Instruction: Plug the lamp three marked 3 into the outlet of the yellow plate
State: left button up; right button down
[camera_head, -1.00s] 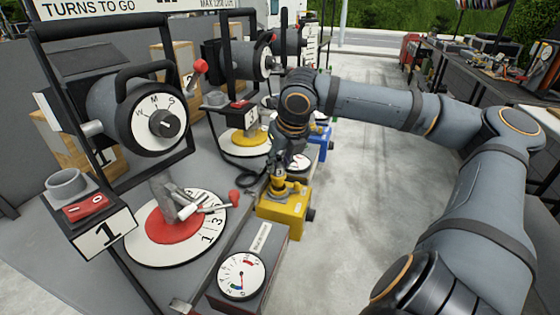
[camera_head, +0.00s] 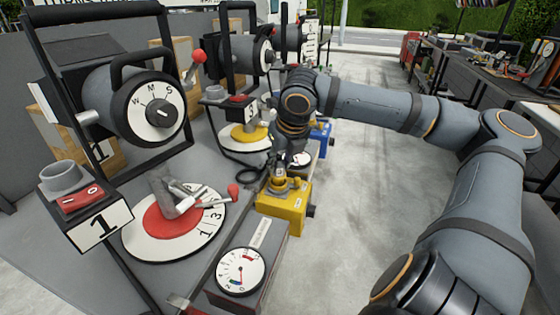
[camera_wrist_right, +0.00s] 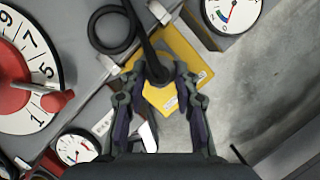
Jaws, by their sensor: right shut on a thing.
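The yellow outlet block (camera_head: 282,209) sits at the bench's edge and also shows in the right wrist view (camera_wrist_right: 188,56). My right gripper (camera_head: 283,165) is just above it, shut on a plug (camera_head: 279,180). In the right wrist view the black plug and cord (camera_wrist_right: 154,66) lie between the fingers, over the block. The plug's lower end is hidden, so I cannot tell how deep it sits. My left gripper is out of view.
Lamp one (camera_head: 150,105), tagged 1, stands at near left above a red-centred dial (camera_head: 180,222). A gauge box (camera_head: 240,270) is in front of the yellow block, and a blue block (camera_head: 320,138) is behind it. Open floor lies to the right.

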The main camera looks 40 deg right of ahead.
jog(key=shift+f+b, duration=0.7)
jog(key=shift+f, duration=0.1)
jog(key=c, duration=0.9)
grip_release()
jog(key=o, duration=0.3)
jog(key=shift+r, duration=0.15)
jog(key=shift+r+p, duration=2.45)
jog(key=shift+p, duration=0.25)
